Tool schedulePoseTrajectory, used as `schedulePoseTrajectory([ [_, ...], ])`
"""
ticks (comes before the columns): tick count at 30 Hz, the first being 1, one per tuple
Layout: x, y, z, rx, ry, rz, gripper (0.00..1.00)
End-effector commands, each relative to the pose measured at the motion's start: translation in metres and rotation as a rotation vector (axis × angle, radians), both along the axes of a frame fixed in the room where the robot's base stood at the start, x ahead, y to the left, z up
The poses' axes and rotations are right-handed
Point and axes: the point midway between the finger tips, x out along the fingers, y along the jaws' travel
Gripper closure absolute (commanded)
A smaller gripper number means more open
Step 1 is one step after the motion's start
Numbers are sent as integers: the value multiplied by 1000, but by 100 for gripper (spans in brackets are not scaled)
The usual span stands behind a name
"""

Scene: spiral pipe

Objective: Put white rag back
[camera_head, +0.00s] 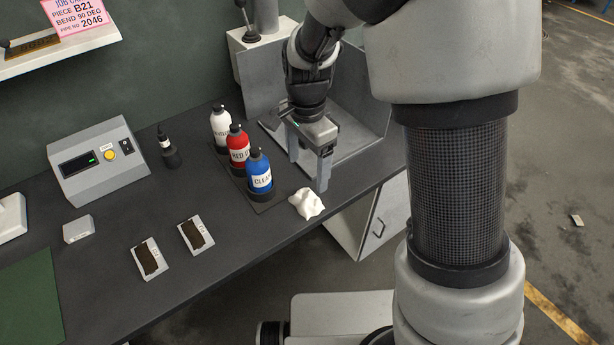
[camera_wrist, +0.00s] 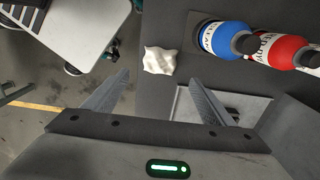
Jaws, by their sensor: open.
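The white rag (camera_head: 307,204) lies crumpled on the dark bench top near its front edge, just in front of the blue bottle. It also shows in the wrist view (camera_wrist: 159,60), beyond my fingertips and roughly between their lines. My gripper (camera_head: 309,172) is open and empty, pointing down above the bench at the right of the bottles, just behind the rag. In the wrist view both fingers (camera_wrist: 158,85) are spread apart with nothing between them. The gripper does not appear to touch the rag.
White, red (camera_head: 238,148) and blue (camera_head: 259,175) bottles stand in a row on a dark mat left of my gripper. A grey metal tray (camera_head: 350,146) with raised walls is behind it. Two small cards (camera_head: 151,259) and a control box (camera_head: 98,160) are farther left.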

Motion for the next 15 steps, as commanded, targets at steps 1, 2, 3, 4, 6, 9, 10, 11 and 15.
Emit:
schedulePoseTrajectory([
  [1, 0, 0, 5, 0, -2, 1, 23],
  [2, 0, 0, 7, 0, -1, 1, 23],
  [3, 0, 0, 9, 0, -1, 1, 23],
  [4, 0, 0, 10, 0, 0, 1, 23],
  [6, 0, 0, 11, 0, 0, 2, 23],
  [9, -2, -4, 21, 9, -12, 21, 23],
  [10, -3, -6, 27, 15, -20, 35, 23],
  [11, -5, -9, 35, 23, -32, 57, 23],
  [15, -26, -35, 89, 56, -121, 219, 23],
])
